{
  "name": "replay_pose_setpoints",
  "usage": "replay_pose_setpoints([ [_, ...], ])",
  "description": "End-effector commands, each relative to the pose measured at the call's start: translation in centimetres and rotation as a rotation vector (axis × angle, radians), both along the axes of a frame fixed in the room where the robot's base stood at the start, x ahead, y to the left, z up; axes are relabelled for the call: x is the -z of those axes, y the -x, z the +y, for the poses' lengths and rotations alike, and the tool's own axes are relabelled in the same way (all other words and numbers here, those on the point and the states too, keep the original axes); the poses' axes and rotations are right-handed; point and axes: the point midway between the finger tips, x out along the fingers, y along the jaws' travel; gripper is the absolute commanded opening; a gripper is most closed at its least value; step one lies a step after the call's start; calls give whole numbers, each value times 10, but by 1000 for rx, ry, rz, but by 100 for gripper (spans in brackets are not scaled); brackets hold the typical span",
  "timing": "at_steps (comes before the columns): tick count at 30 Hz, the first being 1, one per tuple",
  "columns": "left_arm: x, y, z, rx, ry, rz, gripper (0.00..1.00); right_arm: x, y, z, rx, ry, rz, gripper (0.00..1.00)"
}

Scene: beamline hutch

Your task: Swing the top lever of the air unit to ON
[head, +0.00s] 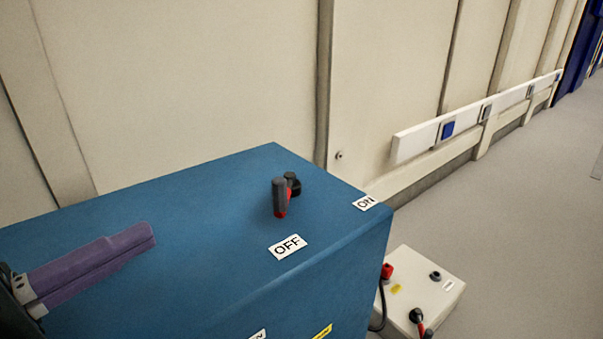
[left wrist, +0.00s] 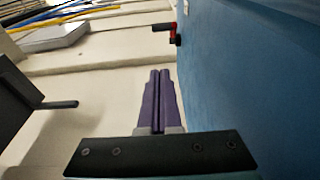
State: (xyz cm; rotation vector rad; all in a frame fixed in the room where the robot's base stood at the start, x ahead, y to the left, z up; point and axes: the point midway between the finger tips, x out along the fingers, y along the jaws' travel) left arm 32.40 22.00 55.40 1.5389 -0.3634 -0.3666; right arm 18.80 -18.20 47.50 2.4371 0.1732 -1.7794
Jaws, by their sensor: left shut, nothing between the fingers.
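The air unit is a large blue box (head: 190,210) with a flat top. Its top lever (head: 280,197) has a dark grey upright grip, a red arm and a black pivot just behind it. The lever lies on the side of the white OFF label (head: 288,247); the ON label (head: 365,202) is to the right by the edge. My left gripper (head: 150,236) is shut and empty, with purple fingers over the left part of the top, apart from the lever. In the left wrist view the closed fingertips (left wrist: 160,75) point toward the lever (left wrist: 172,33). My right gripper is not seen.
A pale control box (head: 425,295) with red and black parts stands low to the right of the blue unit. The wall with a white socket rail (head: 415,141) runs behind. Grey floor (head: 520,220) is open at right. The top around the lever is clear.

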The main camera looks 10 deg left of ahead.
Motion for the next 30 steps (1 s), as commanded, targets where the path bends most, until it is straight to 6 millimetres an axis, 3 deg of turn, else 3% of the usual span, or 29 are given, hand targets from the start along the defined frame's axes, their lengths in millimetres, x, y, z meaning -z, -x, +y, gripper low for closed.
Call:
replay_pose_setpoints([
  [15, 0, -88, -48, 1, 7, -4, 0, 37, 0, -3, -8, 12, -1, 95],
  [22, -1, -95, -74, 0, 4, -1, 0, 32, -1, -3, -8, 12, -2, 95],
  [30, 0, -97, -81, 1, 0, -1, 0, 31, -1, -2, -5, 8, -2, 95],
])
